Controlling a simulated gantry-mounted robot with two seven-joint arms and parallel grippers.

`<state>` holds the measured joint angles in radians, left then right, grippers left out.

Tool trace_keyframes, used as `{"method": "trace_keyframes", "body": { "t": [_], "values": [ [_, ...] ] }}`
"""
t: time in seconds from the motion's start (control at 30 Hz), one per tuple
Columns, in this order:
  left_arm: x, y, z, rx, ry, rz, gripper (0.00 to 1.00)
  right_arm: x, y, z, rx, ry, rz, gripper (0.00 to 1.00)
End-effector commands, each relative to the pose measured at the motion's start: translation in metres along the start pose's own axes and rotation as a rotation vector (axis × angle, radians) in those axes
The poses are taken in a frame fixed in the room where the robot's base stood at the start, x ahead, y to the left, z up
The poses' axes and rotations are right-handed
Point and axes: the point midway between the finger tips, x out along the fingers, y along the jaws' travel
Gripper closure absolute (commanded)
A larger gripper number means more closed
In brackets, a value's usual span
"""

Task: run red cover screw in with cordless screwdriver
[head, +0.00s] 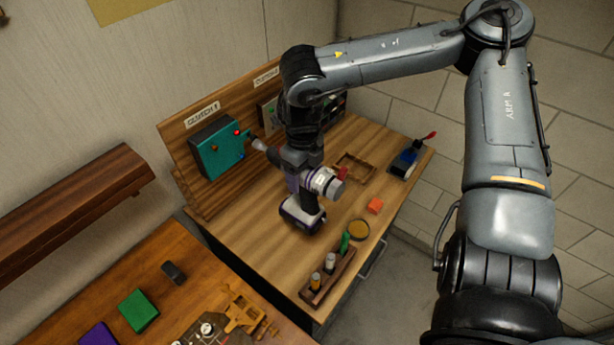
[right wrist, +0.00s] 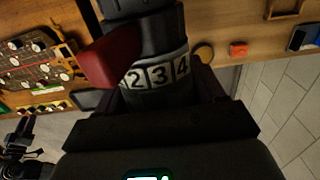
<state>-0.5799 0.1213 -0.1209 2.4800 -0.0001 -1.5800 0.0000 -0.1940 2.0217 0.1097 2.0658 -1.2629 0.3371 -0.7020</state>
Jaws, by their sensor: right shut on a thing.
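A teal box (head: 217,148) is mounted on the upright wooden board, with a small red screw head (head: 237,132) on its face. The purple and black cordless screwdriver (head: 302,214) is in my right gripper (head: 303,160), which is shut on it. The screwdriver's nose (head: 259,144) points left at the box, close to its right edge. I cannot tell whether the bit touches a screw. In the right wrist view, the screwdriver's numbered ring (right wrist: 155,74) and red lever (right wrist: 110,57) fill the top middle. A dark shape at lower left there may be my left gripper (right wrist: 20,140); its jaws are unclear.
A wooden rack (head: 328,278) with several coloured handles stands at the bench front. An orange block (head: 375,206), a round dish (head: 358,229), a wooden tray (head: 356,167) and a blue-black tool (head: 405,160) lie to the right. Bare bench shows left of the rack.

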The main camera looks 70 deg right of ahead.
Motion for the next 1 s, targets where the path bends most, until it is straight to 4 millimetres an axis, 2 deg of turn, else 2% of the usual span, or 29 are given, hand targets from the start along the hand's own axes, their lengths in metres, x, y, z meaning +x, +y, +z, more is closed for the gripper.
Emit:
{"method": "trace_keyframes", "body": {
  "t": [0.6,1.0],
  "values": [
    [0.014,0.000,0.004,0.000,0.000,-0.002,0.57,-0.001,0.001,0.043,-0.001,-0.003,0.001,0.86],
    [0.016,0.002,0.005,-0.008,0.001,0.005,0.57,-0.001,0.001,0.058,-0.002,-0.003,0.001,0.86]
  ]
}}
